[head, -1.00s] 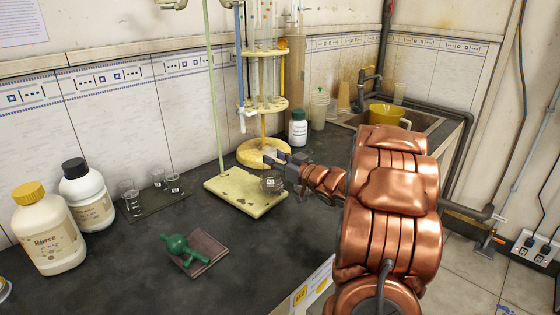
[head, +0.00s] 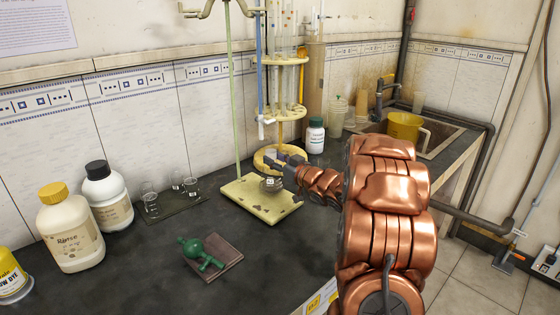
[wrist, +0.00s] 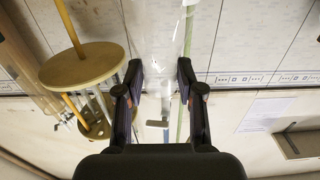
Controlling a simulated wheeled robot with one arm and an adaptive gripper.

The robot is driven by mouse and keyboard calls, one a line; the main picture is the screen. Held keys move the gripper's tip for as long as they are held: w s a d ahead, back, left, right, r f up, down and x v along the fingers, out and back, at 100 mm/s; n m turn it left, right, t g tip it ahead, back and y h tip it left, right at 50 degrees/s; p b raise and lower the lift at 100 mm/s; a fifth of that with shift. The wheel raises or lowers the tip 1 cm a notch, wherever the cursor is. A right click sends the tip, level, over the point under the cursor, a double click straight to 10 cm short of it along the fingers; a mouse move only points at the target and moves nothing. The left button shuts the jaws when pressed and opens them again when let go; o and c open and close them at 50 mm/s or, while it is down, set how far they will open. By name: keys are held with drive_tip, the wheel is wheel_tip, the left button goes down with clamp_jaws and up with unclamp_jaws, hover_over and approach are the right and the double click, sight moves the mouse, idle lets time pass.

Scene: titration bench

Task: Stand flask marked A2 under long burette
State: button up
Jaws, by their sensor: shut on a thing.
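A small clear flask (head: 271,184) with a pale label is held over the back part of the yellow stand base (head: 248,202); whether it touches is unclear. The label is too small to read. My gripper (head: 282,165) is shut on this flask. In the wrist view, glass shows between the fingers (wrist: 160,90). The long burette (head: 259,75), a blue-tinted tube with a white stopcock (head: 264,122), hangs beside the green rod (head: 232,110). In the head view its tip is above the flask, slightly left.
A round yellow rack (head: 285,113) with glass tubes stands behind the base. A white bottle (head: 315,136) is to its right. Several small labelled flasks stand on a dark mat (head: 172,208) to the left. A green bulb (head: 200,252) lies on a brown pad in front.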

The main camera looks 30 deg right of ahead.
drive_tip(key=shift+w+a+r+p, duration=0.1)
drive_tip(key=shift+w+a+p, duration=0.15)
drive_tip(key=shift+w, duration=0.75)
drive_tip(key=shift+w+a+p, duration=0.15)
drive_tip(key=shift+w+a, duration=0.2)
drive_tip(key=shift+w, duration=0.6)
drive_tip(key=shift+s, duration=0.1)
drive_tip(key=shift+f, duration=0.6)
drive_tip(key=o, duration=0.9)
drive_tip(key=shift+c, duration=0.3)
drive_tip(key=s+d, duration=0.1)
drive_tip(key=s, duration=0.8)
drive_tip(key=shift+d, duration=0.15)
idle(0.7)
drive_tip(key=shift+w, duration=0.1)
idle(0.4)
